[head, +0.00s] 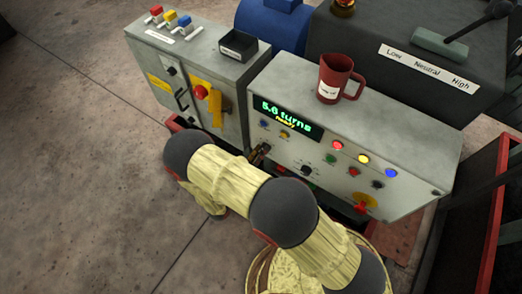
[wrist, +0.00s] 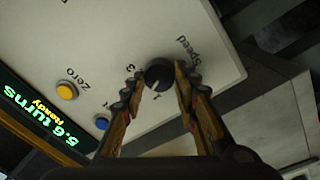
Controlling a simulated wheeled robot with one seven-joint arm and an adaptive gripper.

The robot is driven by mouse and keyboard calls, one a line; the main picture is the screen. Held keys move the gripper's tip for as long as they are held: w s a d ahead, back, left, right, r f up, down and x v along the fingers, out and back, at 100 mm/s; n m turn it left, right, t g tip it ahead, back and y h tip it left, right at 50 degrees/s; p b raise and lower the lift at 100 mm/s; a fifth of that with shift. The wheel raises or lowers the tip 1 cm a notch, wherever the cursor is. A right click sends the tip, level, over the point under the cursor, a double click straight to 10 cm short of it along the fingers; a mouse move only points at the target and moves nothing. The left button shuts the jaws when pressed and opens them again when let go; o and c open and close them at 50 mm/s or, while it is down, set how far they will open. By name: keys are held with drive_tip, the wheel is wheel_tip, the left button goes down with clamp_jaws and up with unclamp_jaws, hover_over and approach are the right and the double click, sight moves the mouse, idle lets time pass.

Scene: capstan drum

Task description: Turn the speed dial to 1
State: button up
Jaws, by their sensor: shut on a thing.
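The speed dial (wrist: 157,76) is a small black knob on the pale panel in the wrist view, beside the word "Speed". A "3" and a "1" are printed near it. My gripper (wrist: 159,80) has one finger on each side of the knob and is shut on it. I cannot tell surely which number the dial's mark points to. In the head view my gripper (head: 260,152) is at the front of the control cabinet, below the green display (head: 286,115). The dial is not clear there behind my gripper and arm.
The display reads about "5.6 turns" and "Ready". A yellow "Zero" button (wrist: 66,91) and a blue button (wrist: 102,122) are near my left finger. A red mug (head: 331,75) stands on the cabinet top (head: 385,115). A yellow-handled switch box (head: 215,105) stands to the left.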

drive_tip(key=n+p, duration=0.1)
drive_tip(key=n, duration=0.4)
idle(0.6)
drive_tip(key=shift+f, duration=0.1)
drive_tip(key=o, duration=1.2)
drive_tip(key=shift+c, duration=0.2)
drive_tip(key=shift+a, duration=0.1)
drive_tip(key=v, duration=1.2)
